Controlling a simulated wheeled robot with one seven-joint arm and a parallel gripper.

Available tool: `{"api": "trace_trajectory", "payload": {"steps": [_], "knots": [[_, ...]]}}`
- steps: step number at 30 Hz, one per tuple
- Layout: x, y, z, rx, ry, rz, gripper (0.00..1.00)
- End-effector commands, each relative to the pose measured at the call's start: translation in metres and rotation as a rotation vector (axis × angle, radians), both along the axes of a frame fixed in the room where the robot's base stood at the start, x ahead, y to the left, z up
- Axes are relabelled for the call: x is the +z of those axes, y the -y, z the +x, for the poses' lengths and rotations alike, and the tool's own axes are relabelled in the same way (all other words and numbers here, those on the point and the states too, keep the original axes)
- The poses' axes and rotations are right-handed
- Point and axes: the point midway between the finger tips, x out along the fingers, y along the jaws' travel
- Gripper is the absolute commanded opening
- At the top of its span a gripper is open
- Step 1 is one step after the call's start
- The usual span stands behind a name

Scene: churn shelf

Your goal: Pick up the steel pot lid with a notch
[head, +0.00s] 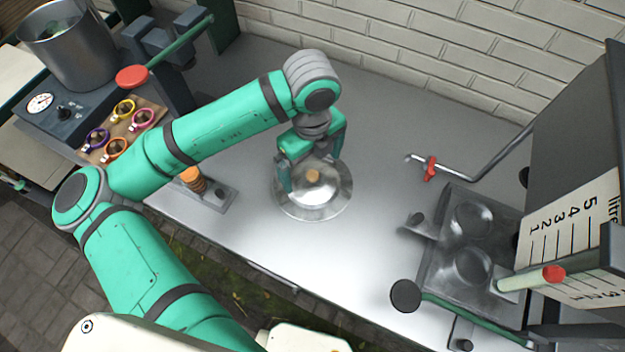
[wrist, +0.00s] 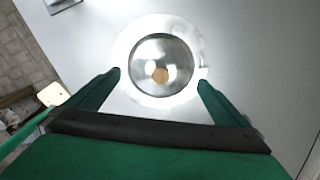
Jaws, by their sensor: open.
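The steel pot lid (head: 325,197) lies on the metal counter, round and shiny with a flat rim and a small tan knob in its middle. It also shows in the wrist view (wrist: 163,52), just beyond my fingertips. My gripper (head: 311,175) is open and empty above the lid. In the wrist view my green fingers (wrist: 160,78) stand on either side of the lid's near part, with the knob between them. Whether a finger touches the lid I cannot tell.
The metal counter (head: 385,130) is clear around the lid. A peg holder with orange rings (head: 193,180) stands to its left. A bent pipe with a red handle (head: 430,168) and a tray with round wells (head: 440,258) are to the right. A brick wall (head: 400,40) runs behind.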

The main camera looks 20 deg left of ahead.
Motion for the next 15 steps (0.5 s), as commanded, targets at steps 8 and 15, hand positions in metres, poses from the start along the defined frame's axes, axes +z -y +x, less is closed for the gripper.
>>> {"api": "trace_trajectory", "payload": {"steps": [8, 15], "knots": [[-0.037, 0.001, 0.000, 0.003, -0.002, -0.001, 1.00], [-0.046, 0.001, 0.001, 0.002, 0.000, 0.000, 1.00]]}}
